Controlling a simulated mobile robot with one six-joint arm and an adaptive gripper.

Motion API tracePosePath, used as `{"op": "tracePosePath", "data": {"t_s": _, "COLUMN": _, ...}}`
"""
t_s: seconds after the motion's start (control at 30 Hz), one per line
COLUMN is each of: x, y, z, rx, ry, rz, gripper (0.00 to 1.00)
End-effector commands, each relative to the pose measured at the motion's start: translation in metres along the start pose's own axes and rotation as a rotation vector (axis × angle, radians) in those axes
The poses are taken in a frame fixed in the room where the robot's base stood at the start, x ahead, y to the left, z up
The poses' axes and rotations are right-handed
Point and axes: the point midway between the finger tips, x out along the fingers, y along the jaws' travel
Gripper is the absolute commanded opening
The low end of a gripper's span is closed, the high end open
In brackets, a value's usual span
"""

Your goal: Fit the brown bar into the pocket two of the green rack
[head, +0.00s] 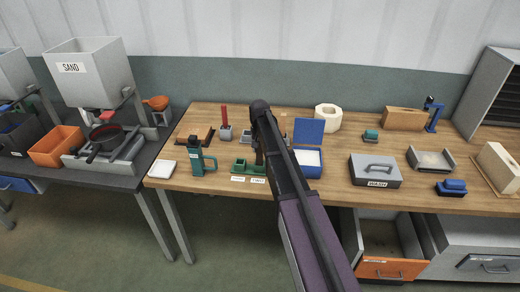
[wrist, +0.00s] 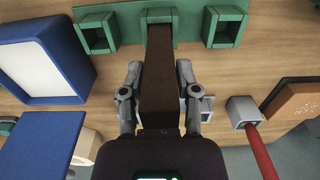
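The brown bar (wrist: 158,75) lies lengthwise between the fingers of my gripper (wrist: 158,78) in the wrist view; the gripper is shut on it. The bar's far end meets the middle pocket of the green rack (wrist: 190,30). I cannot tell whether it is inside the opening or just in front of it. The pockets on either side look empty. In the head view the green rack (head: 243,168) sits near the table's front edge, partly hidden by my arm. There the bar is mostly hidden too.
A blue open box with a white inside (head: 308,160) stands right of the rack in the head view. A dark green bottle-like item (head: 197,160) stands left. A grey block with a red rod (head: 225,125) is behind. A grey case (head: 375,170) lies farther right.

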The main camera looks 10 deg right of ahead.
Motion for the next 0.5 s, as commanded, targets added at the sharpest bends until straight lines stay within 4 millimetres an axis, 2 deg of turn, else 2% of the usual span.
{"op": "tracePosePath", "data": {"t_s": 0.03, "x": -0.0004, "y": 0.0001, "z": 0.0, "rx": 0.0, "ry": 0.0, "rz": 0.0, "gripper": 0.66}}
{"op": "tracePosePath", "data": {"t_s": 0.07, "x": -0.0004, "y": 0.0002, "z": -0.0001, "rx": 0.0, "ry": 0.0, "rz": 0.0, "gripper": 0.71}}
{"op": "tracePosePath", "data": {"t_s": 0.5, "x": -0.0014, "y": 0.0006, "z": -0.0002, "rx": 0.001, "ry": 0.0, "rz": 0.0, "gripper": 0.71}}
